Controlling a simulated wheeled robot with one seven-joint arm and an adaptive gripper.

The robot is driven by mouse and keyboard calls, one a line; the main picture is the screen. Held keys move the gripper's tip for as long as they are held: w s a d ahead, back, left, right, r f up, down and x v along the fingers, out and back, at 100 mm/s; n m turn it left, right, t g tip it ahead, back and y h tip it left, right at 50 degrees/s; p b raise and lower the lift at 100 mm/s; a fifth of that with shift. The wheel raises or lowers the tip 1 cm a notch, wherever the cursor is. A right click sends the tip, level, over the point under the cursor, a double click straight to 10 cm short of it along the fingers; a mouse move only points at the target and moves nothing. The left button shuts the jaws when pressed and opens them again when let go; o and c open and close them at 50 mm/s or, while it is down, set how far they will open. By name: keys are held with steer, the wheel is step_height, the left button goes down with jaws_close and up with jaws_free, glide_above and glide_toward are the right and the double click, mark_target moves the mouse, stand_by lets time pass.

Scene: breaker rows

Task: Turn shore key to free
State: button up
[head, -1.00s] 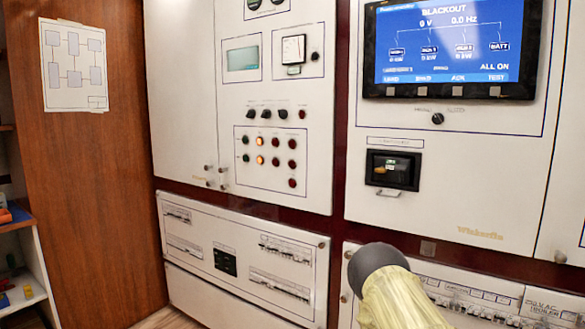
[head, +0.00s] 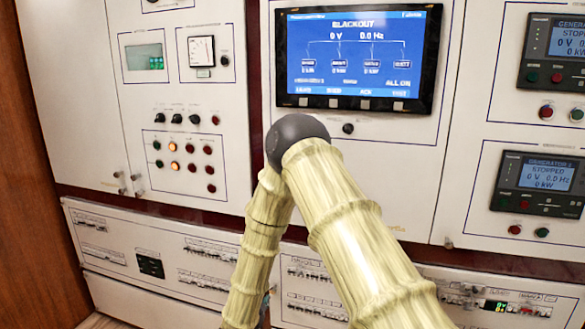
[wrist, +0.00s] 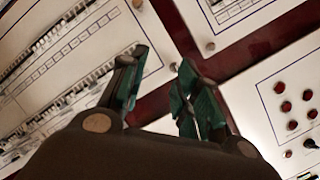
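No part is readable as the shore key, since the small labels are too blurred. A black knob (head: 348,128) sits on the white panel below the blue BLACKOUT screen (head: 355,55), close to the right of my arm's dark joint. A row of black rotary knobs (head: 177,118) is on the panel to the left. My gripper (wrist: 160,75) shows in the wrist view with its two green-padded fingers apart and nothing between them. It faces maroon framing between white panels. In the head view my own arm hides it.
Red buttons (wrist: 283,107) are at the right of the wrist view, and breaker rows (wrist: 70,75) at the left. Generator displays (head: 540,178) are at the right of the head view. Small panel knobs (head: 121,184) stick out at left. My arm covers part of the middle panel.

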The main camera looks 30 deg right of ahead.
steer(key=w+d+r+m+g+h+p, duration=0.25)
steer(key=r+m, duration=0.25)
steer(key=r, duration=0.6)
steer(key=w+d+r+m+g+h+p, duration=0.1)
steer(key=d+r+m+h+p, duration=0.2)
steer(key=r, duration=0.8)
steer(key=w+d+r+m+g+h+p, duration=0.1)
steer(key=d+r+m+g+h+p, duration=0.15)
steer(key=r+m, duration=0.6)
steer(key=w+d+r+n+p, duration=0.2)
steer(key=w+d+p, duration=0.1)
steer(key=d, duration=0.7)
steer(key=shift+w+t, duration=0.25)
steer(key=shift+t, duration=0.15)
steer(key=shift+c, duration=0.2)
jaws_close()
